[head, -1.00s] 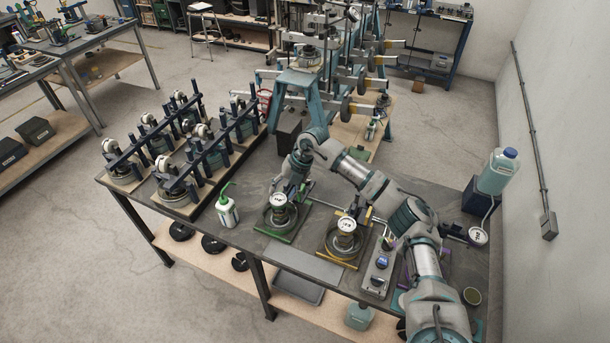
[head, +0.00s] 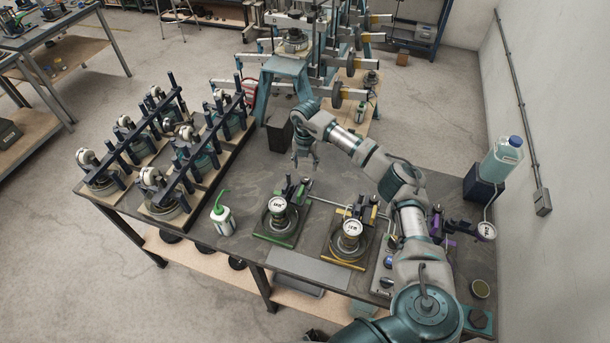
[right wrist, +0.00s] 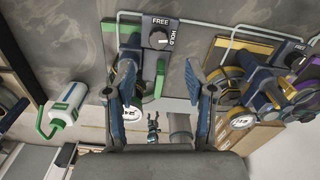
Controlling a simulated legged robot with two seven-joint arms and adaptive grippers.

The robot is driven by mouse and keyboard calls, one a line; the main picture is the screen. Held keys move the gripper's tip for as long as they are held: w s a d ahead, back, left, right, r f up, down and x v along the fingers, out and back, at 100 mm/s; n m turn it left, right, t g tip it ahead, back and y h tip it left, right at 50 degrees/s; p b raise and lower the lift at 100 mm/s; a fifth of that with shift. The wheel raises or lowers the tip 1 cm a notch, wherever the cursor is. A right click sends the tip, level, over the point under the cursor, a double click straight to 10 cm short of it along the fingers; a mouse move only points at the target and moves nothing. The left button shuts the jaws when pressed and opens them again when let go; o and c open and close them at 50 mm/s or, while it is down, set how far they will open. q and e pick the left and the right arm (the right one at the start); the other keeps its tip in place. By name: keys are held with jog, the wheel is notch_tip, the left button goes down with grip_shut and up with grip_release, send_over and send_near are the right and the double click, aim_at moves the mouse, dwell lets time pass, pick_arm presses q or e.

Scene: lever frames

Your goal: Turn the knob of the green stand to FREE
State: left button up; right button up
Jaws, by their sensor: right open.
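The green stand (head: 277,233) is on the table, with a round dial gauge on top. In the right wrist view its knob (right wrist: 158,39) is a dark round one on a grey plate, with FREE printed above it and HOLD at its right. I cannot tell surely which label the knob's mark points to. My right gripper (head: 303,164) is open and empty, in the air behind the green stand. In the right wrist view its two fingers (right wrist: 162,75) are spread wide, with the knob between and beyond the tips, apart from them. My left gripper is not in view.
The yellow stand (head: 349,262) is just right of the green one. A white bottle with a green spout (head: 222,219) stands to the left. Dark-framed gauge racks (head: 165,150) fill the table's left. The table (head: 255,180) is bare behind the bottle.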

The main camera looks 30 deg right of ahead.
aim_at(305, 179)
jog(key=f, duration=0.3)
jog(key=f+p, duration=0.1)
jog(key=f, duration=0.3)
jog(key=shift+w+d, duration=0.1)
jog(key=shift+w, duration=0.1)
jog(key=shift+s+f, duration=0.1)
jog(key=shift+f, duration=0.55)
jog(key=c, duration=1)
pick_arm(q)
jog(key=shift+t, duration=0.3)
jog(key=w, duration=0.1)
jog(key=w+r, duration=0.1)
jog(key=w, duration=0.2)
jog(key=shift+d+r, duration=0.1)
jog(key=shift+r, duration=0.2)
pick_arm(e)
grip_shut()
